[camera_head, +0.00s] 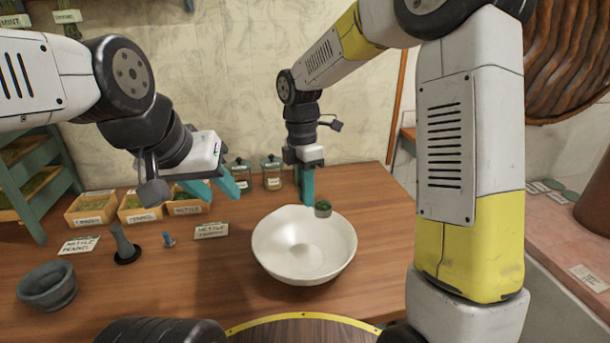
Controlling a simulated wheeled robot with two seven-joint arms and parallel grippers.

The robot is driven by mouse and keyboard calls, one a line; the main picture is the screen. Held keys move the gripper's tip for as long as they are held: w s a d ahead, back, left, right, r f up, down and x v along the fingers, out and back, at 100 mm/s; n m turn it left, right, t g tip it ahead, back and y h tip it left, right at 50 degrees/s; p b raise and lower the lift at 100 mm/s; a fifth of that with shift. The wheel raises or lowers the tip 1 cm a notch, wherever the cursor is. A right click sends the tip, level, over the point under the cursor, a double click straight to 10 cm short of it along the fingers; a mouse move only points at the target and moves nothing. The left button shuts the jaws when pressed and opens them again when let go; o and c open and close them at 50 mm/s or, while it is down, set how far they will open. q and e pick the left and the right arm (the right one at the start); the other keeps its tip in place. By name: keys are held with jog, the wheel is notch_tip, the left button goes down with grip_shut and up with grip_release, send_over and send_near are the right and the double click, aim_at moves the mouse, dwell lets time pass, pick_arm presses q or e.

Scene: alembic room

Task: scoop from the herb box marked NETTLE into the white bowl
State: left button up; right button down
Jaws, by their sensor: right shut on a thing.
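The white bowl (275,262) stands on the wooden table and looks empty. The herb box marked NETTLE (188,209) is at the back left, the rightmost of a row of boxes. My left gripper hangs in front of its upper part. My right gripper (306,184) points down behind the bowl, shut on a small round green scoop (322,209). The scoop is at the bowl's back rim and its top looks dark green; its handle is hidden, and I cannot tell whether it touches the rim. My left gripper (212,188) is open and empty.
Two more herb boxes (90,210) (137,209) stand left of NETTLE. Glass jars (272,177) are at the back. A grey mortar (47,289), a dark pestle (121,241), a small blue object (168,240) and label cards (211,231) lie on the left. The table right of the bowl is clear.

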jog(key=shift+w+f, duration=0.1)
jog(key=shift+f, duration=1.35)
jog(key=shift+d+y, duration=0.15)
jog(key=shift+y, duration=0.15)
jog(key=shift+f+g+y, duration=0.1)
jog(key=shift+g+y, duration=0.6)
jog(key=shift+y, duration=0.4)
jog(key=g+y, duration=0.1)
jog(key=y, duration=0.3)
jog(key=shift+g, duration=0.3)
jog(key=n+g+y, duration=0.1)
jog(key=g+y, duration=0.1)
jog(key=y, duration=0.2)
jog(key=shift+y, duration=0.3)
